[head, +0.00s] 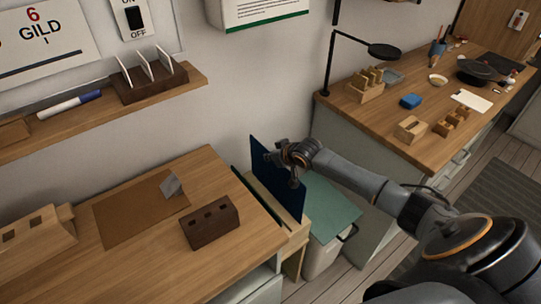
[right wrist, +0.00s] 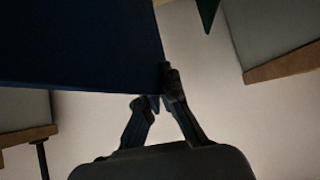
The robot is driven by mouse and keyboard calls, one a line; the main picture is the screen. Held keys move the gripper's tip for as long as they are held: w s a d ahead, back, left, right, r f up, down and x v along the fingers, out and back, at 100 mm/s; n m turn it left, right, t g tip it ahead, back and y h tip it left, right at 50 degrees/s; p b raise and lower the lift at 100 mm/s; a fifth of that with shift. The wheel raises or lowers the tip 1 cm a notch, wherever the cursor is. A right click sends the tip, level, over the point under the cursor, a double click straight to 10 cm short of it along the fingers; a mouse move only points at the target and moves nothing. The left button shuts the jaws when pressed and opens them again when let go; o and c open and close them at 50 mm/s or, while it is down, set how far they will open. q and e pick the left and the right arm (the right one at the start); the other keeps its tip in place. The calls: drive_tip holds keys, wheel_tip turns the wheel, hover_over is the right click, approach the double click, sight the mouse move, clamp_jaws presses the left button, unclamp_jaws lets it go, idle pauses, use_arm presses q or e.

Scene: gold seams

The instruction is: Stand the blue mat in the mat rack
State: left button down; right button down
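The blue mat (head: 265,166) is a thin dark blue panel standing about upright at the table's right end. My right gripper (head: 290,160) is at its upper right edge; in the right wrist view the fingers (right wrist: 159,97) close on the mat's edge, and the mat (right wrist: 75,45) fills the upper left. The pale wooden mat rack (head: 297,232) is fixed along the table's right end, with a dark green mat (head: 243,185) in its left slot. The blue mat's lower edge meets the rack; I cannot tell whether it is inside a slot. My left gripper is not in view.
A dark holed block (head: 210,222) and a brown sheet (head: 135,212) lie on the left table. The right workbench (head: 420,155) stands beyond the gap.

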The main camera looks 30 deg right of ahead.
sight(283, 176)
drive_tip(key=shift+f+b, duration=3.1)
drive_tip(key=shift+f, duration=1.55)
drive_tip(key=c, duration=1.4)
unclamp_jaws()
drive_tip(key=shift+c, duration=0.2)
drive_tip(key=shift+s, duration=0.1)
drive_tip(key=shift+p+v, duration=4.5)
drive_tip(key=shift+p, duration=1.4)
